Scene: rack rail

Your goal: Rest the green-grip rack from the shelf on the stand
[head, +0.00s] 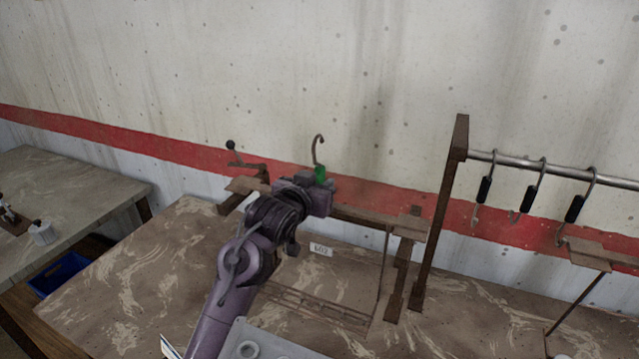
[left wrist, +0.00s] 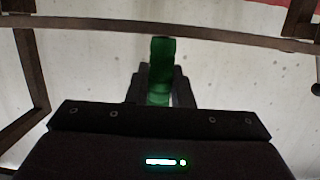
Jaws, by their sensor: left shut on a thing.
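My left gripper (head: 318,184) is shut on the green grip (head: 320,174) of a rack. The grip also shows between the fingers in the left wrist view (left wrist: 161,70). A bare curved hook (head: 317,148) rises above the grip. The rack's brown top bar (head: 365,217) runs below the gripper, with a thin side rod and a wire bottom (head: 315,308) low over the table. Brown supports of the stand show at the left (head: 245,186) and right (head: 409,224), near the bar's ends. I cannot tell whether the bar touches them. My right gripper is out of view.
A metal rail (head: 510,163) on a brown post (head: 443,210) carries several black-grip hooks (head: 530,192) at the right. A ball-ended lever (head: 231,146) stands by the left support. A small label (head: 321,249) shows behind the rack. The marbled table's (head: 130,285) left part is clear.

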